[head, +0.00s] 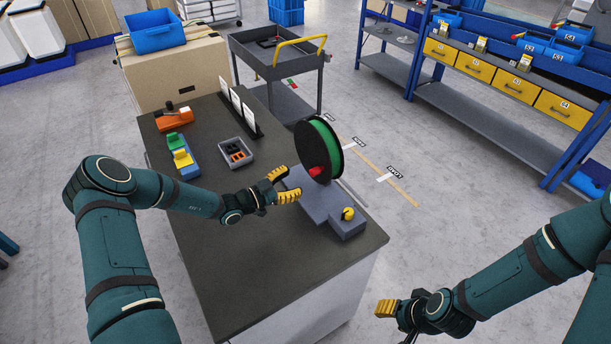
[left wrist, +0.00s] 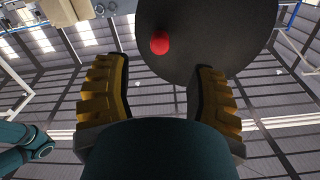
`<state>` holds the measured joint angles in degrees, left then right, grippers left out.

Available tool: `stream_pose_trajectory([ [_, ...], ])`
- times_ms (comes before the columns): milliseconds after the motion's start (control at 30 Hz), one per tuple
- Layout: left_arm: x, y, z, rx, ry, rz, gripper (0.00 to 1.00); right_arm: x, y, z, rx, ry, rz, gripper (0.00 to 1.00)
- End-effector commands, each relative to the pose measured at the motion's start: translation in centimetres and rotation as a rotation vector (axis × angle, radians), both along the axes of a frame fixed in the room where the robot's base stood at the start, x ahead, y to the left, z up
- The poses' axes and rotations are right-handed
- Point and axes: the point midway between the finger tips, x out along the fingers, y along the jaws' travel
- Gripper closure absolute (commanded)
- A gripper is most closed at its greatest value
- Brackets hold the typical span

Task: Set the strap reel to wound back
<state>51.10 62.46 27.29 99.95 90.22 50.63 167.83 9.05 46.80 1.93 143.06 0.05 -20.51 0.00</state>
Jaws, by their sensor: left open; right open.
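The strap reel (head: 330,144) stands upright on a grey base (head: 312,197) at the table's right side. It has black round flanges and green strap wound between them. A red knob (head: 317,171) sticks out of its near face. My left gripper (head: 284,186) is open, just left of the red knob and apart from it. In the left wrist view the dark disc (left wrist: 215,45) and red knob (left wrist: 160,42) show beyond and between the open fingers (left wrist: 160,85). A yellow knob (head: 348,213) sits on the base's front block. My right gripper (head: 387,312) is open and empty, off the table's right side.
On the table (head: 225,235) are a grey tray (head: 236,153) with small parts, green and yellow items on a blue block (head: 183,163), an orange tool (head: 174,119) and a card stand (head: 240,112). A cart (head: 280,75) stands behind. The table's front is clear.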

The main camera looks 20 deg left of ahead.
Motion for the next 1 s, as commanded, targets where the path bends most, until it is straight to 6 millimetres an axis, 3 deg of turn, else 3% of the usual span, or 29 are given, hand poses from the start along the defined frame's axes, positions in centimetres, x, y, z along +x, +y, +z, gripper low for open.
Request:
stream_pose_trajectory([
  [200,-1.7,1.5,0.0,0.000,0.000,0.000,0.43,0.0,0.0,0.0,0.000,0.000,0.000,0.53],
  [533,-1.9,1.6,0.0,-0.001,-0.001,0.000,0.43,0.0,0.0,0.0,0.000,0.000,0.000,0.53],
  [567,-1.9,1.6,0.0,-0.001,-0.001,0.000,0.48,0.0,0.0,0.0,0.000,0.000,0.000,0.53],
  [700,-1.9,1.6,-0.2,0.031,-0.034,-0.001,0.97,0.0,0.0,-0.4,0.000,0.001,0.000,0.53],
  [1000,-1.9,1.6,-1.7,0.360,-0.367,0.009,1.00,-0.4,0.2,-3.5,0.000,0.010,0.007,0.53],
])
